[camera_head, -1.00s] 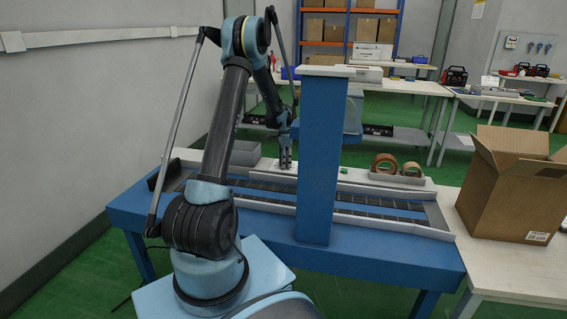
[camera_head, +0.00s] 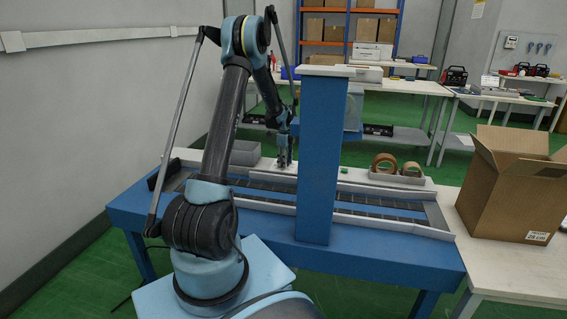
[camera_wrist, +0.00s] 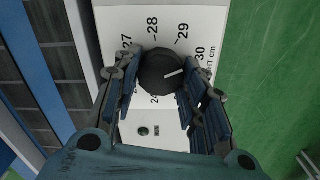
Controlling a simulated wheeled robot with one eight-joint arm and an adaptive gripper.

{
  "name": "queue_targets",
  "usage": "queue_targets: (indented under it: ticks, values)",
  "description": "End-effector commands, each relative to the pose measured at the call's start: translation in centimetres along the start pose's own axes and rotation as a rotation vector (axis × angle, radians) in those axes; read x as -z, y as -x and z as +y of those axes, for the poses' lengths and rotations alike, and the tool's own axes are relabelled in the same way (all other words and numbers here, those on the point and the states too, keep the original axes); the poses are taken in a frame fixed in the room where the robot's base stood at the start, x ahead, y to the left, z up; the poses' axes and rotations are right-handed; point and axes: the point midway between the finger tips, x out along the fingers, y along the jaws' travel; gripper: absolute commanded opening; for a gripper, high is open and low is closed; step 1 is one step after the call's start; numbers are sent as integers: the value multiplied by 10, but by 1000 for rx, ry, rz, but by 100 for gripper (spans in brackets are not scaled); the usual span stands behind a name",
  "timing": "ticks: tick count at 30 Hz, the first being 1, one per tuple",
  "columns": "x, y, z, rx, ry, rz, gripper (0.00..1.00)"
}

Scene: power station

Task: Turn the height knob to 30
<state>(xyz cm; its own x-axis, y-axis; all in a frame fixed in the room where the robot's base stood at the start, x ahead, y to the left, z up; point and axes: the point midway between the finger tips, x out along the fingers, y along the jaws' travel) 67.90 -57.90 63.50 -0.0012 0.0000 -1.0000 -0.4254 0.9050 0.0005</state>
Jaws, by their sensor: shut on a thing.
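The height knob (camera_wrist: 158,70) is round and black with a white pointer line. It sits on a white dial plate (camera_wrist: 122,22) marked 27, 28, 29 and 30 in the wrist view. The pointer line points right and slightly up, roughly toward the 30 mark; I cannot tell if it is exactly on it. My gripper (camera_wrist: 158,84) has its two blue-grey padded fingers on the left and right sides of the knob, shut on it. The fingers partly cover the lower numbers. In the head view my gripper (camera_head: 284,163) is at the machine's far rail, and the knob is hidden.
A blue column (camera_head: 318,165) rises just right of my gripper from the blue conveyor machine (camera_head: 370,256). A grey bin (camera_head: 244,152) lies behind my arm. Tape rolls (camera_head: 384,163) and a cardboard box (camera_head: 510,190) are to the right.

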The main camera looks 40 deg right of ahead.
Motion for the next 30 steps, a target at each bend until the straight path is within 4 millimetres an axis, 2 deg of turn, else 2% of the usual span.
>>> queue_targets:
  ticks: [15, 16, 18, 30]
  values:
    - [1, 0, 0, 0, -20, 1, 15]
    - [1, 0, 0, 0, -20, 1, 41]
    - [1, 0, 0, 0, -20, 1, 57]
    - [0, 2, 0, 0, -19, 0, 59]
